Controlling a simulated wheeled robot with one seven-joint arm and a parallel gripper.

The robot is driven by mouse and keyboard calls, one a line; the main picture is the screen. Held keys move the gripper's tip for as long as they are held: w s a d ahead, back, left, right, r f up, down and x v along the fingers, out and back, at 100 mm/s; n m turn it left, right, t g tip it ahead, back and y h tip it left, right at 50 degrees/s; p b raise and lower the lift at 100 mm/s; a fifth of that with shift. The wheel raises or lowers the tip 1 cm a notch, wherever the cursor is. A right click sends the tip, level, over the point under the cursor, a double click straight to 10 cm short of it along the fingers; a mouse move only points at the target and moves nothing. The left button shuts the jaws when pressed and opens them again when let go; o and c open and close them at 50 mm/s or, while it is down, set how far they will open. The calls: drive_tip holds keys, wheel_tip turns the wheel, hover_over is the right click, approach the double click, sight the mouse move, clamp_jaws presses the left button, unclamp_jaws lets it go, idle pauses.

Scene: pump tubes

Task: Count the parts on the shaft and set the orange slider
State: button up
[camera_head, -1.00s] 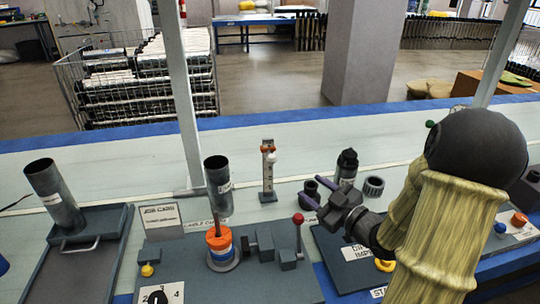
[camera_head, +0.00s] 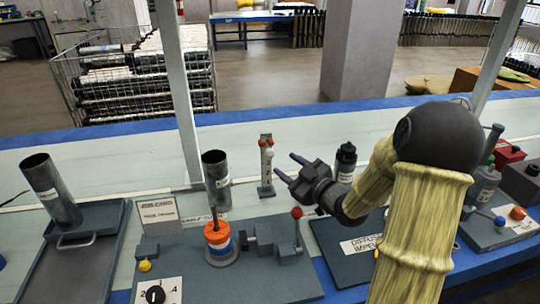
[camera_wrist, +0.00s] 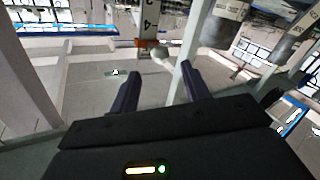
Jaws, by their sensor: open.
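The shaft (camera_head: 215,215) stands upright at the front centre in the head view. An orange ring (camera_head: 217,233) sits on it, with white and blue parts below; their exact number is hard to tell. A slim numbered post (camera_head: 266,180) stands behind. The orange slider (camera_head: 265,143) is near its top, with a pale knob. The wrist view shows the post upside down, with the slider (camera_wrist: 150,43) and knob (camera_wrist: 161,52) just beyond the fingertips. My gripper (camera_head: 285,167) is open and empty, just right of the post; its fingers also show in the wrist view (camera_wrist: 159,72).
A dark bottle (camera_head: 345,163) stands close behind my wrist. A red-knobbed lever (camera_head: 297,213) rises in front of the gripper. A grey tube (camera_head: 217,180) stands left of the post, and a dial plate (camera_head: 158,292) lies at the front. Bottles and fixtures stand at right.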

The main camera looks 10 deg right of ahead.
sight(273, 156)
drive_tip(key=b+x, duration=0.1)
drive_tip(key=x, duration=0.7)
drive_tip(key=shift+w+a, duration=0.15)
drive_tip(key=shift+w, duration=0.1)
clamp_jaws()
drive_tip(key=shift+f, duration=0.15)
